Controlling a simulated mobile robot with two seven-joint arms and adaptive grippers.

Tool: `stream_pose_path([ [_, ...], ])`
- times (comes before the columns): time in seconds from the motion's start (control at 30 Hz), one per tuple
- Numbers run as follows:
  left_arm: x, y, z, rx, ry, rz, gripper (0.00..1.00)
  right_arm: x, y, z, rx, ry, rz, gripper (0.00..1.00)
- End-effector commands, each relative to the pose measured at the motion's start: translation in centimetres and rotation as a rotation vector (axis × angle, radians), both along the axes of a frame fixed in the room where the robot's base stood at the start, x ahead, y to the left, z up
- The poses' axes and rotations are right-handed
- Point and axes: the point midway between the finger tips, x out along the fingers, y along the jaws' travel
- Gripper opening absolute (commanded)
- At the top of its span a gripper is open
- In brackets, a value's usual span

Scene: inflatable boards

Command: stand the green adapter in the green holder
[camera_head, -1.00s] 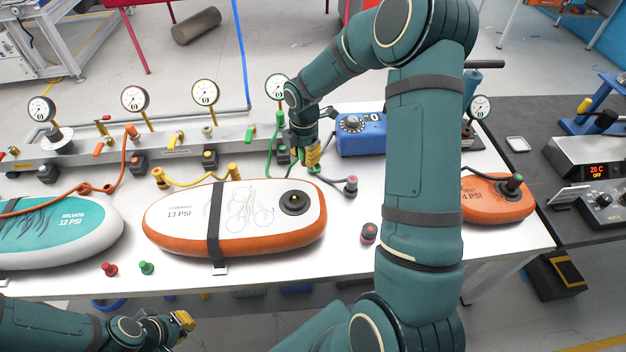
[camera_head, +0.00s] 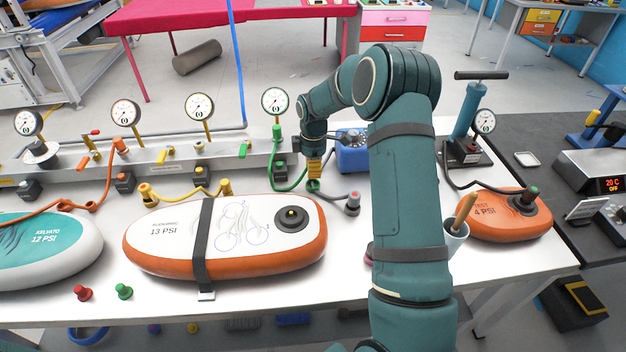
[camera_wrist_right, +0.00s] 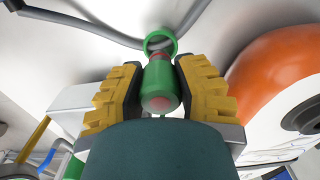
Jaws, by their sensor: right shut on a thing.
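My right gripper (camera_head: 314,172) points down at the table behind the orange-and-white board. In the wrist view the right gripper (camera_wrist_right: 160,76) has its yellow pads shut on a green adapter (camera_wrist_right: 158,82) with a reddish end. The adapter's far end is close to a green ring, apparently the green holder (camera_wrist_right: 174,44); I cannot tell whether it is inside. In the head view a bit of green, apparently the holder (camera_head: 314,186), shows right under the fingers. The adapter cannot be told apart there. My left gripper is out of view.
The orange-and-white board (camera_head: 160,215) lies in front of the gripper. A green hose (camera_head: 290,186) and a blue box (camera_head: 350,160) are close by. A red plug (camera_head: 83,293) and a green plug (camera_head: 124,291) stand at the front edge. A cup (camera_head: 456,236) is right of my arm.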

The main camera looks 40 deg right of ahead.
Motion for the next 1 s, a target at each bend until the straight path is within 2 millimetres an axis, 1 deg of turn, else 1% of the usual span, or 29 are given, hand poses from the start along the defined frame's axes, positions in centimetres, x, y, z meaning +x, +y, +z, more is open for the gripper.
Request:
stream_pose_path([
  [0.13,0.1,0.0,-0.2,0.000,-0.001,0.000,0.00,0.0,0.0,-1.2,0.000,0.002,0.001,0.00],
  [0.33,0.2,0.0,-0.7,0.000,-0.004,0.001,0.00,0.0,0.0,-3.8,0.000,0.002,0.002,0.00],
  [0.6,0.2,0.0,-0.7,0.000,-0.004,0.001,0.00,0.0,0.0,-3.9,-0.001,-0.001,0.002,0.00],
  [0.73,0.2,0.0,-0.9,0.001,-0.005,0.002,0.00,0.0,0.0,-4.3,0.000,0.000,0.002,0.00],
  [0.77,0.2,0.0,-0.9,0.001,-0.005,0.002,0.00,0.0,0.0,-4.2,0.000,0.000,0.002,0.40],
  [0.8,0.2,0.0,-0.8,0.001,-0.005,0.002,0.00,0.0,0.0,-4.2,0.000,0.000,0.002,0.54],
  [0.83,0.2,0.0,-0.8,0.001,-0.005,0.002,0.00,0.0,0.0,-4.2,0.000,0.000,0.002,0.58],
  [1.0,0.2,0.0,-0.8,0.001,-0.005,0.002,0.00,0.0,0.0,-4.2,0.000,0.000,0.002,0.58],
])
